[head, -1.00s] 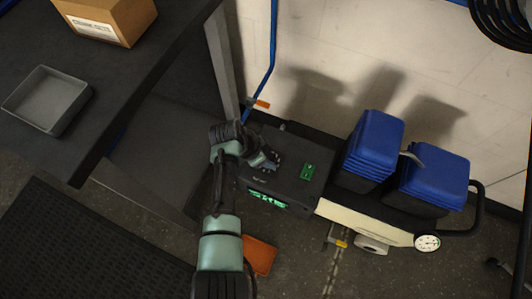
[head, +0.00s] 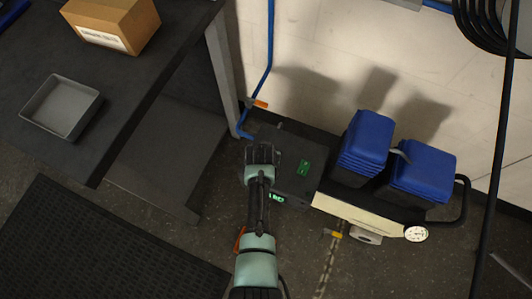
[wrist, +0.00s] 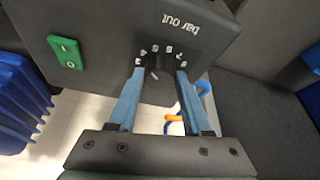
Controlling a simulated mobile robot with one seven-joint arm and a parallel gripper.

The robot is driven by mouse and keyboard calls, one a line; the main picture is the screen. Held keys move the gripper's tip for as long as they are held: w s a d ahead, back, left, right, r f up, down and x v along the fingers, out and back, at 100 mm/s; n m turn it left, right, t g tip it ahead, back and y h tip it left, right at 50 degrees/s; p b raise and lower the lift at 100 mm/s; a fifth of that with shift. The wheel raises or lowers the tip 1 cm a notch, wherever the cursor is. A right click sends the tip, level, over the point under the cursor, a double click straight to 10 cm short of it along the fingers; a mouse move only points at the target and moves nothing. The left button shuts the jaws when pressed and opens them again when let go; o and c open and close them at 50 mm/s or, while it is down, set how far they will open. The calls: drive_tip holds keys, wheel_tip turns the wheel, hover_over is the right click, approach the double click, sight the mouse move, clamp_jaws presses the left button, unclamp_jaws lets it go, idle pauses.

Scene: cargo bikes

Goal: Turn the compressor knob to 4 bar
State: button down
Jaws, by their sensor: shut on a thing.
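The compressor (head: 312,180) is a dark box at the left end of the unit in the head view; its dark top panel also shows in the wrist view (wrist: 95,25). The knob (wrist: 158,67) is black, with white numerals around it and an upside-down "bar out" label. A short pale mark shows on the knob, but I cannot tell which numeral it points at. My gripper (wrist: 160,75) has its two blue fingers on either side of the knob, shut on it. In the head view my wrist hides the knob and fingertips.
A green switch (wrist: 67,53) sits beside the knob. Stacked blue bins (head: 367,148) stand to the right, with a round gauge (head: 416,233) too small to read. A blue hose with an orange valve (head: 261,104) runs behind. A workbench (head: 125,85) lies left.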

drive_tip(key=shift+d+n+y, duration=0.1)
drive_tip(key=shift+n+y, duration=0.3)
drive_tip(key=shift+n, duration=0.7)
drive_tip(key=shift+c, duration=1.7)
unclamp_jaws()
drive_tip(key=p+v, duration=0.4)
drive_tip(key=v, duration=0.9)
drive_tip(key=shift+p, duration=0.35)
